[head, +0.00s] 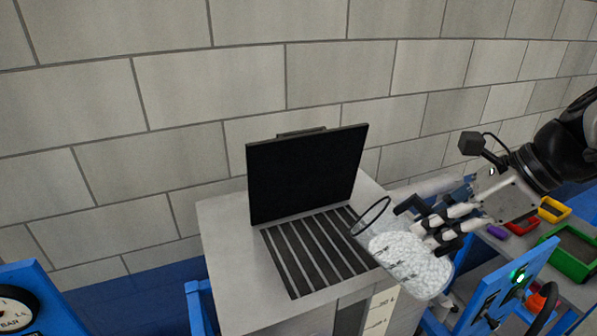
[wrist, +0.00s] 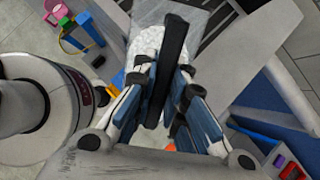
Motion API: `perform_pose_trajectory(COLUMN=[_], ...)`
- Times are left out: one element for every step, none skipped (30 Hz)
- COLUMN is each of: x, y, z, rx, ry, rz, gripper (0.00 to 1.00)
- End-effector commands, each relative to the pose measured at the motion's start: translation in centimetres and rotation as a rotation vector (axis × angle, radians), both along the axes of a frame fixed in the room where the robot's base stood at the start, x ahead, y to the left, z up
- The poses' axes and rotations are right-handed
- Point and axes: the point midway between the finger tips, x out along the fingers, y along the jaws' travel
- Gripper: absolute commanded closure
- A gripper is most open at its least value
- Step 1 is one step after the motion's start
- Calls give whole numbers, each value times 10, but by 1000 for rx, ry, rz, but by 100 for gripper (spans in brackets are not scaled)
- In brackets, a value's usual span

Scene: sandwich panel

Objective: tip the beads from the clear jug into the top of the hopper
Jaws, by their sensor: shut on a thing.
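The clear jug (head: 411,262) is full of white beads and is tilted, with its dark-rimmed mouth toward the left. My gripper (head: 432,222) is shut on the jug from the right. In the wrist view my gripper (wrist: 155,95) closes around the jug's dark handle (wrist: 172,60), with white beads behind it. The hopper (head: 231,247) is a pale grey box. Its black lid stands open at the back, and a dark slatted grate (head: 318,250) covers its top. The jug's mouth is over or beside the grate's right edge; I cannot tell exactly. No beads show on the grate.
A grey block wall stands behind the hopper. To the right, a table holds a green bin (head: 572,250), a yellow bin (head: 553,210) and a red bin (head: 522,224). A blue panel (head: 505,292) with a green light stands at the lower right, and a blue gauge panel (head: 38,300) at the lower left.

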Motion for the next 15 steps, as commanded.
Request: perform_pose_trajectory(x=[0,1,1,1,1,2,2,2,3,3,3,3,3,4,4], y=[1,1,1,2,2,2,3,3,3,4,4,4,5,5,6], z=[1,0,0,0,0,-1,-1,-2,-2,-2,-2,-3,-3,-3,-4], rx=[-6,-10,-14,-17,-20,-25,-29,-32,-37,-41,-45,-49,-52,-56,-62], ry=[4,7,10,12,15,18,21,24,27,30,32,35,39,42,46], rz=[1,1,1,1,1,2,2,2,1,0,0,0,1,2,2], gripper=[100,100,100,100,100,100,100,100,100,100,100,100,100,100,100])
